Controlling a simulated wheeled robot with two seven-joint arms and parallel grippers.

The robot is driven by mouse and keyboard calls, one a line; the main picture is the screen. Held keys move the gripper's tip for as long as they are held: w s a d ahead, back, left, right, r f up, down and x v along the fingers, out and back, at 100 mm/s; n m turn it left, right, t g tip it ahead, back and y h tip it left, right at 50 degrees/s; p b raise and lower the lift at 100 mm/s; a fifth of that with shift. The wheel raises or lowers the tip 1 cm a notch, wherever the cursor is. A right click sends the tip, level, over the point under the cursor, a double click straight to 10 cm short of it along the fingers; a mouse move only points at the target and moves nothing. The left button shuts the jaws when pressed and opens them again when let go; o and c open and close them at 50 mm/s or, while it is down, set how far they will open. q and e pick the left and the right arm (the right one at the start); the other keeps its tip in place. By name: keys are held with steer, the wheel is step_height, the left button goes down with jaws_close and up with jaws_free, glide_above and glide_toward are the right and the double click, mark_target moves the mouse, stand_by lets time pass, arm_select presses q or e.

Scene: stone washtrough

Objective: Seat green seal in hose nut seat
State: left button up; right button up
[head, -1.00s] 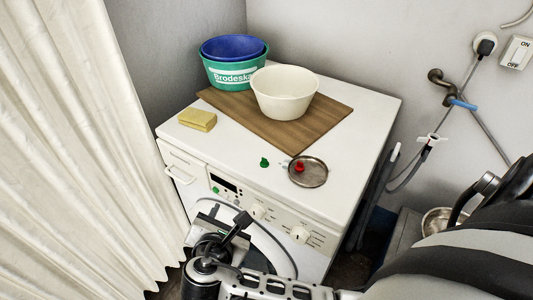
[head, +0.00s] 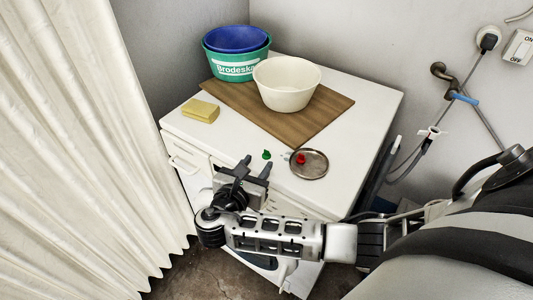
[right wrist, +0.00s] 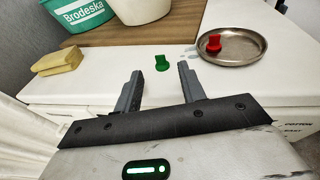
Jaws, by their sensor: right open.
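The small green seal (head: 266,155) stands on the white washing machine top near its front edge, left of the metal dish. My right gripper (head: 256,165) is open and empty just in front of it. In the right wrist view the green seal (right wrist: 162,63) shows beyond the gap between the two fingertips (right wrist: 160,72), apart from them. A grey hose with a white fitting (head: 431,132) hangs by the wall at the right; I cannot make out the nut seat. My left gripper is not in view.
A round metal dish (head: 309,172) holds a red piece (head: 301,158). A yellow sponge (head: 201,110) lies at the left. A wooden board (head: 320,124) bears a cream bowl (head: 287,84) and a green tub (head: 236,67) with a blue basin (head: 236,44). A curtain (head: 80,140) hangs at the left.

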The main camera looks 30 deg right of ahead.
mark_target(266, 151)
steer(key=x, duration=0.5)
steer(key=shift+w+d+r+p, duration=0.1)
steer(key=shift+d+r+p, duration=0.05)
steer(key=shift+p, duration=0.2)
jaws_close()
